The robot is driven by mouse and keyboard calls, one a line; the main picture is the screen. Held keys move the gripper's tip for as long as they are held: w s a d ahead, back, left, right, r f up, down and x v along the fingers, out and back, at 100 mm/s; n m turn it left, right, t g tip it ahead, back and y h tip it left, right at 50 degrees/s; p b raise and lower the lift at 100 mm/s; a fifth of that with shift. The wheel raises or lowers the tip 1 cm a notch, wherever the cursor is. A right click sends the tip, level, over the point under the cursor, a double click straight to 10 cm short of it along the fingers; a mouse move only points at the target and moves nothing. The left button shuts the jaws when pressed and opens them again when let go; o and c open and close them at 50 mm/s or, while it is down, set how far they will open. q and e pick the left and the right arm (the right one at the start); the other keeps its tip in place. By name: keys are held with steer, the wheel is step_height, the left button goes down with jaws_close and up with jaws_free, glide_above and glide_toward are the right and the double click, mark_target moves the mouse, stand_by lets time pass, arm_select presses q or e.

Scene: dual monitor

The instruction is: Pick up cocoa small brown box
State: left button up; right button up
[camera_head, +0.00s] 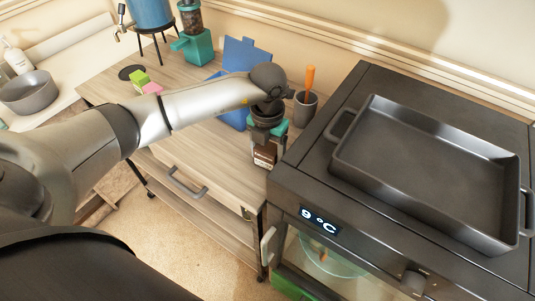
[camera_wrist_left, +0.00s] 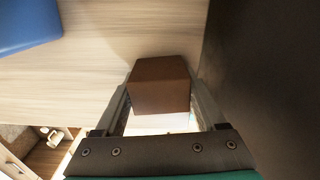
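The small brown box (camera_wrist_left: 160,85) sits between the two fingers of my left gripper (camera_wrist_left: 160,95) in the left wrist view. Its plain brown faces show, with a whitish patch at its near lower edge. In the head view the box (camera_head: 265,155) shows just below my left gripper (camera_head: 266,143), with a pale label, by the right end of the wooden table. The fingers lie close along both sides of the box. Whether they press on it, and whether the box is off the table, I cannot tell. My right gripper is not in view.
A dark oven (camera_head: 322,180) with a large tray (camera_head: 430,165) stands close to the right of my left gripper. A grey cup with an orange handle (camera_head: 305,105) and a blue board (camera_head: 238,117) are behind it. The wooden table (camera_head: 205,150) has bare space at its front.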

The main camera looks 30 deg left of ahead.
arm_select(q)
steer(key=c, duration=0.9)
steer(key=shift+o, duration=0.2)
steer(key=shift+r, duration=0.1)
